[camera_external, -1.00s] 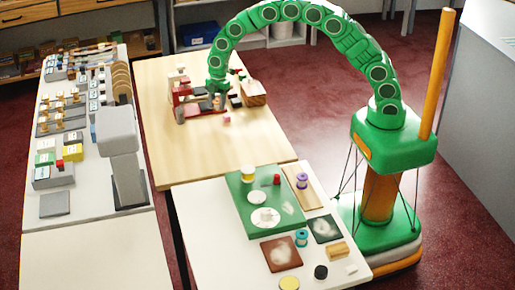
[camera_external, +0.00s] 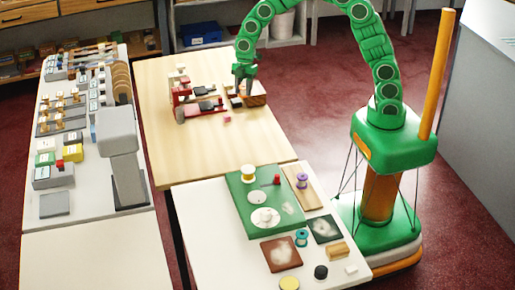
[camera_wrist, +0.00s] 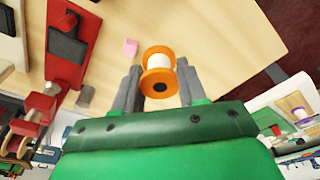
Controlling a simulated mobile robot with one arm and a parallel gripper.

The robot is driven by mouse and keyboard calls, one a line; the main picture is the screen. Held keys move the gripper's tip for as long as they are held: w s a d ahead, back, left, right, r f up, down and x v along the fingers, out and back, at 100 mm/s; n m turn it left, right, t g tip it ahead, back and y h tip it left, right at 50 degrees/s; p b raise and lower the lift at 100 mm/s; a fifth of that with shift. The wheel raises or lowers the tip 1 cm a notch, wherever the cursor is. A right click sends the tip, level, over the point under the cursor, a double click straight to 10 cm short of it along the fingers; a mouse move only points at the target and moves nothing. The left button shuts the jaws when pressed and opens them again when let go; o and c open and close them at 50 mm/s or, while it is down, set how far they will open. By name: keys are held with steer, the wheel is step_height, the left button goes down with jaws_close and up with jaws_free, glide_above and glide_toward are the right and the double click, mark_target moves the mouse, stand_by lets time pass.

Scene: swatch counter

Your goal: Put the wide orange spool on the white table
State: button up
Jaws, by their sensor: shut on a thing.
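The wide orange spool (camera_wrist: 158,53), with orange flanges and a pale wound middle, is between the two grey fingers of my gripper (camera_wrist: 157,88) in the wrist view. The fingers are shut on its sides. In the external view my gripper (camera_external: 244,78) is over the far right part of the wooden table, and I cannot make out the spool there. The white table (camera_external: 205,225) stands in front, nearer the camera. A green board (camera_external: 244,205) lies on it with a yellow spool (camera_external: 248,174) and a red spool (camera_external: 277,180).
The wooden table (camera_external: 165,130) bears a red device (camera_external: 183,98) and a wooden block (camera_external: 255,99). A purple spool (camera_external: 302,181), a teal spool (camera_external: 301,238) and dark pads crowd the white table's right side; its left front is bare. A pale counter (camera_external: 90,255) stands left.

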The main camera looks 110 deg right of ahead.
steer(key=shift+s+a+r, duration=0.3)
steer(key=shift+s+r, duration=0.1)
steer(key=shift+s, duration=0.3)
steer(key=w+a+f+m, duration=0.2)
steer(key=w+a+m, duration=0.1)
steer(key=a, duration=0.5)
steer(key=w+a+f+m+h, duration=0.1)
steer(key=w+a+f+m, duration=0.15)
steer(key=a, duration=0.55)
steer(key=w+a+f+m, duration=0.1)
steer(key=w+a+m, duration=0.25)
steer(key=a, duration=0.55)
steer(key=a+r+n, duration=0.2)
steer(key=a+r, duration=0.3)
steer(key=a, duration=0.6)
steer(key=a+r+n, duration=0.2)
steer(key=a+r, duration=0.4)
steer(key=a, duration=0.6)
glide_toward(225, 210)
steer(key=shift+s+d+f+n+y, duration=0.3)
steer(key=shift+s+f, duration=0.1)
steer(key=shift+f, duration=0.25)
steer(key=shift+w+a+f, duration=0.25)
steer(key=shift+w+f, duration=0.35)
steer(key=shift+f, duration=1.65)
